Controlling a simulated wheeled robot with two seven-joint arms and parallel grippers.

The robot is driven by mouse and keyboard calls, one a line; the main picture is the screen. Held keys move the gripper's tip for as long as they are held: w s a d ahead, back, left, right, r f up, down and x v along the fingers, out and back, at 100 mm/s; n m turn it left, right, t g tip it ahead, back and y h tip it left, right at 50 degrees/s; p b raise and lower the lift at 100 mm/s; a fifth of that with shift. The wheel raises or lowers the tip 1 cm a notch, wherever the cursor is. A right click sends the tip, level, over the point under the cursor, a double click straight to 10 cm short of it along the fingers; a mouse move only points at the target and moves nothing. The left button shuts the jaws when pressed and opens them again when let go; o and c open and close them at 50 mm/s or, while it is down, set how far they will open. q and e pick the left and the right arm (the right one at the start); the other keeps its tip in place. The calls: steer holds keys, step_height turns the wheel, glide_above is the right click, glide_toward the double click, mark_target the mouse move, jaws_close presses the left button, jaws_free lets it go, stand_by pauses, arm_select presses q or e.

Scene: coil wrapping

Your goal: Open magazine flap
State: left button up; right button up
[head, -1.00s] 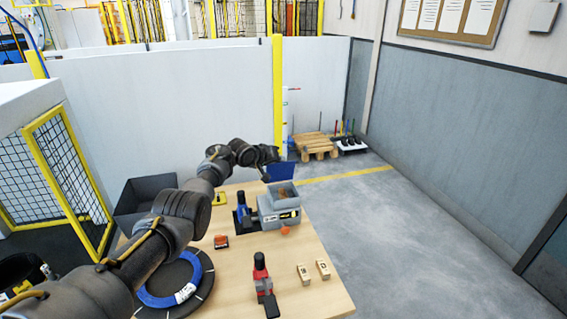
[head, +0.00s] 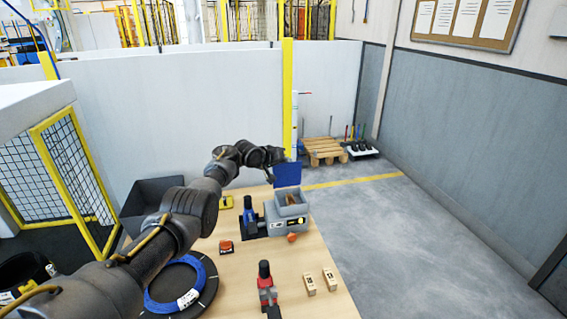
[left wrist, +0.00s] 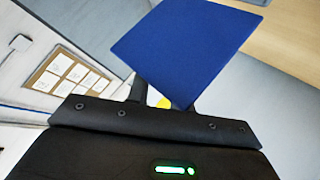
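The magazine is a grey box (head: 295,212) on the wooden table, with its top open and something orange-brown inside. Its blue flap (head: 287,174) stands raised at the far side of the box. In the left wrist view the flap (left wrist: 190,45) is a large blue panel just beyond my gripper. My left gripper (head: 280,157) is at the flap's upper left edge. Its fingers (left wrist: 162,98) show a gap between them and look open; the flap hides part of them. I cannot tell whether they touch it. My right gripper is not in view.
A red-and-black tool (head: 266,285) and two small wooden blocks (head: 320,282) lie on the near table (head: 250,260). A blue coil (head: 177,290) lies on a black disc at the left. A dark bin (head: 150,200) stands behind the table. The floor to the right is clear.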

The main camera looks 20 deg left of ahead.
arm_select(q)
steer(key=o, duration=0.4)
steer(key=shift+a+f, duration=0.1)
steer(key=shift+a, duration=0.15)
steer(key=shift+d, duration=0.1)
steer(key=v, duration=1)
steer(key=shift+s+a+r, duration=0.2)
steer(key=shift+s+r, duration=0.05)
steer(key=shift+s, duration=0.05)
